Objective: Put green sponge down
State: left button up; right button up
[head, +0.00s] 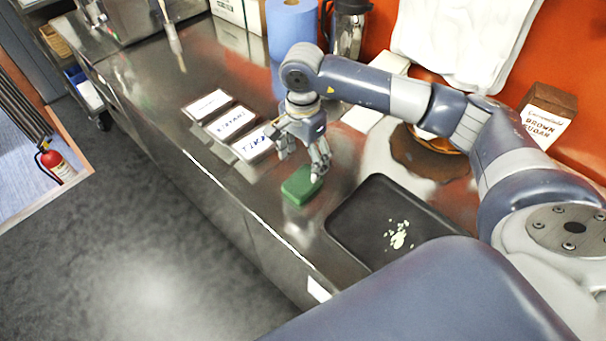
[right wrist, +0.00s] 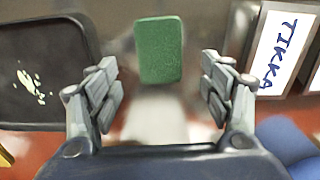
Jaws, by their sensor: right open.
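The green sponge (head: 301,186) lies on the steel counter near its front edge, left of the black tray. In the right wrist view the sponge (right wrist: 160,50) shows ahead of the fingers, centred between them. My right gripper (head: 303,158) is open above and just behind the sponge. In the right wrist view its two fingers (right wrist: 161,85) are spread wide with nothing between them, apart from the sponge. My left gripper is not in view.
The black tray (head: 350,218) holds pale crumbs. Several labelled containers stand left of the sponge, the nearest marked TIKKA (head: 252,144). A blue paper roll (head: 291,30) and a brown sugar box (head: 546,112) stand along the back wall. The counter's left part is mostly clear.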

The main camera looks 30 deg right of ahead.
notch_tip(320, 180, up, 5)
jog(key=shift+r+b, duration=0.1)
jog(key=shift+b, duration=0.4)
